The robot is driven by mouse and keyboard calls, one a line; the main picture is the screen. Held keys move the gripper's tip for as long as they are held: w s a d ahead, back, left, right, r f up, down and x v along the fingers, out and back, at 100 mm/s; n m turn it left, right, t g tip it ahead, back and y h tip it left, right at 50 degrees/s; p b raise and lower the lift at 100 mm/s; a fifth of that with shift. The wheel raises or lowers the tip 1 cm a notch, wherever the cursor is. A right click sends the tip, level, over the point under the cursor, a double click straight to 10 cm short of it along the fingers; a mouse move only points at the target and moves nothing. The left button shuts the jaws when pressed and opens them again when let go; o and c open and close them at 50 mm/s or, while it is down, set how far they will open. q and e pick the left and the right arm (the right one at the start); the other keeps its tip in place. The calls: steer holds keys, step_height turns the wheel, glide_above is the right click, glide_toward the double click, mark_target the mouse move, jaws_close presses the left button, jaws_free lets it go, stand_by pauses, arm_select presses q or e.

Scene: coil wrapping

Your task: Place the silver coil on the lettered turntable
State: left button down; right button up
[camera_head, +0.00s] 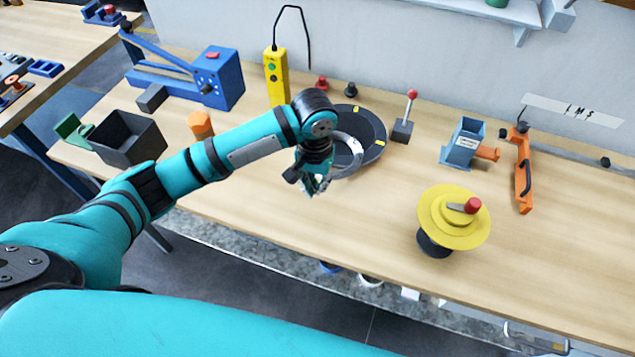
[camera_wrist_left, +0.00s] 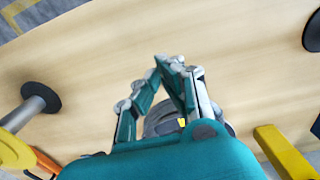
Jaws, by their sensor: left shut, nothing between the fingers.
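The lettered turntable (camera_head: 374,137) is a dark disc with yellow marks at the back middle of the bench in the head view. No letters are readable. The silver coil (camera_head: 359,154), a grey ring, overlaps the turntable's front left part; my arm hides some of it, and I cannot tell whether it lies flat and fully on the disc. My left gripper (camera_head: 318,187) is in front and left of the coil, shut and empty. In the left wrist view its fingertips (camera_wrist_left: 172,62) meet, with a grey round shape (camera_wrist_left: 163,118) partly hidden behind them. My right gripper is not in view.
A yellow wheel (camera_head: 440,226) on a black base stands front right. A yellow control box (camera_head: 275,78), blue machine (camera_head: 222,76), orange cylinder (camera_head: 200,125) and dark bin (camera_head: 127,139) are at the left. A lever (camera_head: 404,128) stands right of the turntable. The front middle is clear.

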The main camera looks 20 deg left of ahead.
arm_select(q)
step_height(320, 180, down, 6)
steer(key=shift+a+r+p, duration=0.1)
steer(key=shift+a+p, duration=0.05)
steer(key=shift+p, duration=0.3)
steer(key=w+p, duration=0.1)
steer(key=w, duration=0.2)
steer(key=shift+w, duration=0.55)
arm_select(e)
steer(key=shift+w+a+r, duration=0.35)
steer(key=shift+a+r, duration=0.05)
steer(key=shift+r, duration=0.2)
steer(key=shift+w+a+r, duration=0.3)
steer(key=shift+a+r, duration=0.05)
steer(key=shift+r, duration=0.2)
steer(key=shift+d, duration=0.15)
arm_select(q)
steer(key=shift+w+d+b, duration=0.2)
steer(key=shift+w+b, duration=0.25)
steer(key=shift+w, duration=1.2)
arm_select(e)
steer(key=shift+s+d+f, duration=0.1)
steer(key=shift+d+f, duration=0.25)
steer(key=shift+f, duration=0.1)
